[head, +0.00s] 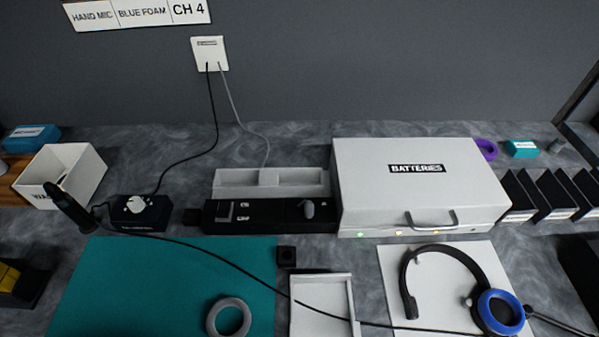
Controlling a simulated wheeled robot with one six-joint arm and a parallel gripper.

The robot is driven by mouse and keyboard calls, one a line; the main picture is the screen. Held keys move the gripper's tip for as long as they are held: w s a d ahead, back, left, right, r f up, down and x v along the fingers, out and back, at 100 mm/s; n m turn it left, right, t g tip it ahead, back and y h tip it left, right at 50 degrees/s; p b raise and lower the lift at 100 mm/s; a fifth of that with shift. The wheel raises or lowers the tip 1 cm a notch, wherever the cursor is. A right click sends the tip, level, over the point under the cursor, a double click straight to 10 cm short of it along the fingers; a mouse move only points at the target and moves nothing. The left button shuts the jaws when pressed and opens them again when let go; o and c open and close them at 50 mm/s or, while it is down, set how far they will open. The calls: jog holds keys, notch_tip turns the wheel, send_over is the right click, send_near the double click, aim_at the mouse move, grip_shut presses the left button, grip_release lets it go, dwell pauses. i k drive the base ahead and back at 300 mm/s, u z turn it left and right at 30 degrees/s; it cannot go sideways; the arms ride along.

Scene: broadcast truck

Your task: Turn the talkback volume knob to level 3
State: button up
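A small black box (127,224) stands at the back left of the counter, with a round white knob (138,204) on its top. The box has small lettering on its front that is too small to read, so I cannot confirm it is the talkback one. The knob's level marks cannot be read either. A long black panel (262,225) to its right carries a grey knob or lever (308,208) near its right end and a small switch. My gripper is not in view.
A black handheld item (70,207) leans left of the box. A dark cable crosses the teal mat (170,285) to the headset (455,290). A white BATTERIES case (420,185) stands right of the panel. A white bin (75,165) stands behind left.

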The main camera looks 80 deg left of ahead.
aim_at(136, 203)
jog(key=k, duration=0.15)
jog(key=u, duration=4.1)
jog(key=k, duration=0.5)
jog(key=z, duration=0.4)
jog(key=i, duration=0.4)
